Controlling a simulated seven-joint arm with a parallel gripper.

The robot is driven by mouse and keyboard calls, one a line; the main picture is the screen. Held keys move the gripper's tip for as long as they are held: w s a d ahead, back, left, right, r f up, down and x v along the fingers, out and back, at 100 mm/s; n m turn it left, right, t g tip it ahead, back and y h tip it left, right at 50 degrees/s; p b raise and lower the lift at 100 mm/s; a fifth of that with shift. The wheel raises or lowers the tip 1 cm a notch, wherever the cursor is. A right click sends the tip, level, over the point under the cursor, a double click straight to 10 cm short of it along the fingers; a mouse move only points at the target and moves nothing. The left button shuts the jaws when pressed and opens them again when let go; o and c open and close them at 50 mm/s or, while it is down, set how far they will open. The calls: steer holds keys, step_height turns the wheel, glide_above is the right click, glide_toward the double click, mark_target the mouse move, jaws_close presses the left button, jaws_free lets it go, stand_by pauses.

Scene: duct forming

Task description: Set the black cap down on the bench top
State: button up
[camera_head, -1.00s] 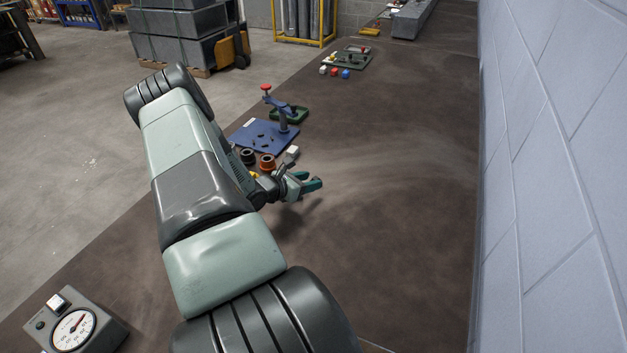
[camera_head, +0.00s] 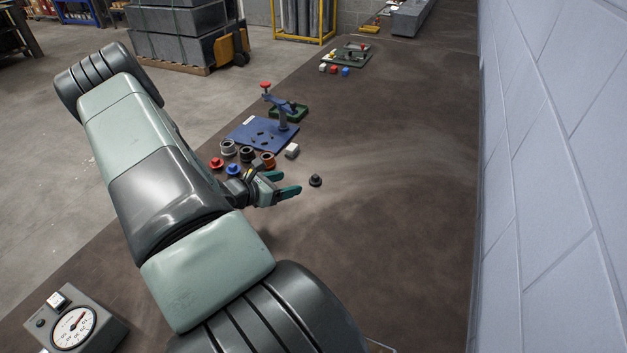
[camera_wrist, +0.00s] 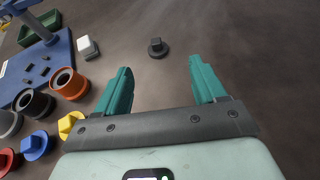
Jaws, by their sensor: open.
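The black cap (camera_head: 315,180) stands upright on the brown bench top (camera_head: 390,200), on a bare stretch to the right of the coloured parts. It also shows in the wrist view (camera_wrist: 157,48), ahead of the fingertips and roughly between their lines. My gripper (camera_head: 288,183) is open and empty, just left of the cap and apart from it. In the wrist view the teal fingers (camera_wrist: 160,75) are spread wide with nothing between them.
A blue fixture plate (camera_head: 262,136) with a red-knobbed clamp stands behind. The bench is clear toward the wall.

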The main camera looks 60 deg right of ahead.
steer(key=s+y, duration=0.1)
steer(key=s+d+m+g+y, duration=0.1)
steer(key=y, duration=0.1)
steer(key=shift+s+d+f, duration=0.1)
steer(key=shift+s, duration=0.2)
steer(key=y, duration=0.1)
steer(key=d+y, duration=0.1)
steer(key=s+y, duration=0.1)
steer(key=shift+d+r+t, duration=0.25)
steer(key=shift+t, duration=0.15)
steer(key=w+d+r+t+y, duration=0.1)
steer(key=d+r+t+y, duration=0.1)
steer(key=d+r+t, duration=0.25)
glide_above(314, 176)
steer(key=a, duration=0.2)
steer(key=shift+n+g, duration=0.35)
steer(key=shift+n, duration=0.05)
steer(key=f, duration=0.4)
steer(key=shift+w+d+f, duration=0.15)
steer(key=shift+w+f, duration=0.1)
steer(key=shift+w, duration=0.05)
steer(key=shift+a+x, duration=0.15)
steer(key=shift+x, duration=1.2)
steer(key=shift+a+x, duration=0.15)
steer(key=shift+x, duration=1.15)
steer(key=shift+w+f, duration=0.1)
steer(key=c, duration=1.2)
